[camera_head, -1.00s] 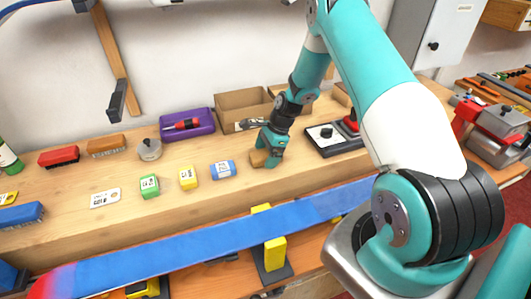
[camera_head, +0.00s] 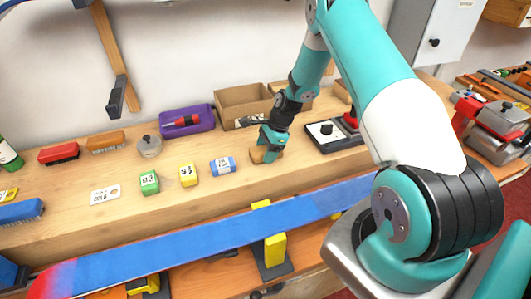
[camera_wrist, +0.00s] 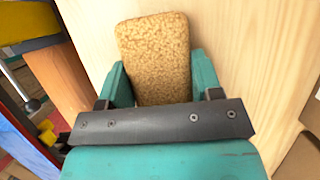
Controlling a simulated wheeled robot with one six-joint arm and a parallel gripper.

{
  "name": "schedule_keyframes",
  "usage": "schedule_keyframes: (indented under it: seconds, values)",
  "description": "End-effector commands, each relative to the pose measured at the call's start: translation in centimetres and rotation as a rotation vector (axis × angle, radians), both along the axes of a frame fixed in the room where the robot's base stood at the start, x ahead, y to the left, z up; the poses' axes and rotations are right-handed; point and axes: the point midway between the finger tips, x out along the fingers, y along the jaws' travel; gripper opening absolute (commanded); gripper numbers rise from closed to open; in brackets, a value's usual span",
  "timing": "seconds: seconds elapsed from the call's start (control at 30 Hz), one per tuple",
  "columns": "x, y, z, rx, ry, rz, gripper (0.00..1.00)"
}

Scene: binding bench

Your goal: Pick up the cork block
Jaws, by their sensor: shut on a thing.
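The cork block (camera_wrist: 153,50) is tan and speckled, with rounded corners. In the wrist view it sits between the two teal fingers of my gripper (camera_wrist: 158,85), which are shut on its sides. In the head view the cork block (camera_head: 258,155) shows at the end of my gripper (camera_head: 268,148), at the bench top right of the blue block. I cannot tell for sure whether its underside is clear of the wood.
On the wooden bench (camera_head: 215,183), a blue block (camera_head: 222,166), yellow block (camera_head: 188,175) and green block (camera_head: 149,183) stand to the left. An open cardboard box (camera_head: 240,103) and purple tray (camera_head: 187,120) are behind. A blue ski (camera_head: 200,245) runs along the front.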

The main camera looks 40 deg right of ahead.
Motion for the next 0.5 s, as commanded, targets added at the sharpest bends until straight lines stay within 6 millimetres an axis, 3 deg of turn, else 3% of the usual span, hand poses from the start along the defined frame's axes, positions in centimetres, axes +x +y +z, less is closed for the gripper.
schedule_keyframes:
  seconds: [0.3,0.5]
  values:
    - [0.1,0.0,0.7,-0.001,-0.002,0.0,0.32]
    - [0.1,-0.1,3.5,-0.002,-0.004,0.0,0.32]
